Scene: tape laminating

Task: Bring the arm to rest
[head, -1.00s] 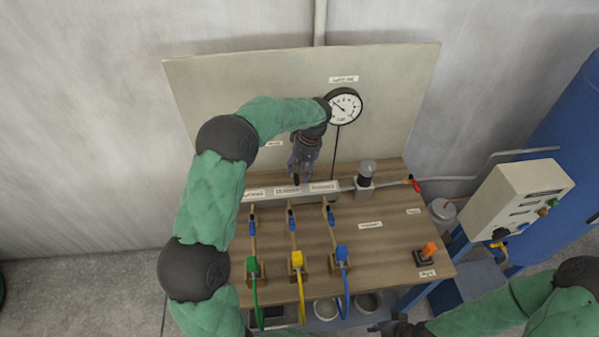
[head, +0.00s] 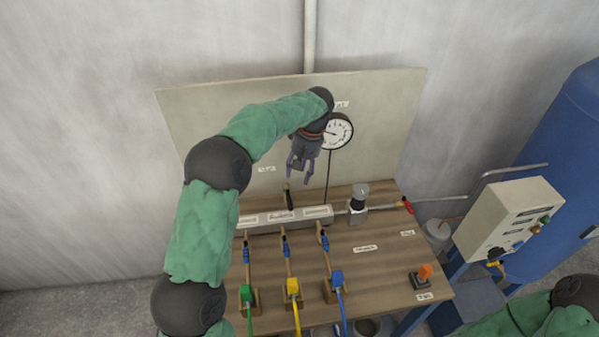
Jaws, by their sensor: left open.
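My left arm comes in from the left in green sleeves and arches over the wooden bench (head: 385,262). My left gripper (head: 298,180) points down with its fingers apart, empty, in front of the upright back panel (head: 215,110). It is above the grey manifold bar (head: 285,217) and apart from it. A dark upright lever (head: 288,198) stands on the bar just below the fingers. At the lower right only part of my right arm shows; its gripper is out of the picture.
A round gauge (head: 337,131) on the panel is close to the left wrist. A black-and-grey regulator (head: 358,198) and a red-handled valve (head: 407,206) stand right of the bar. Green (head: 246,293), yellow (head: 293,286) and blue (head: 337,279) connectors line the front. A control box (head: 508,222) and blue tank (head: 550,150) are right.

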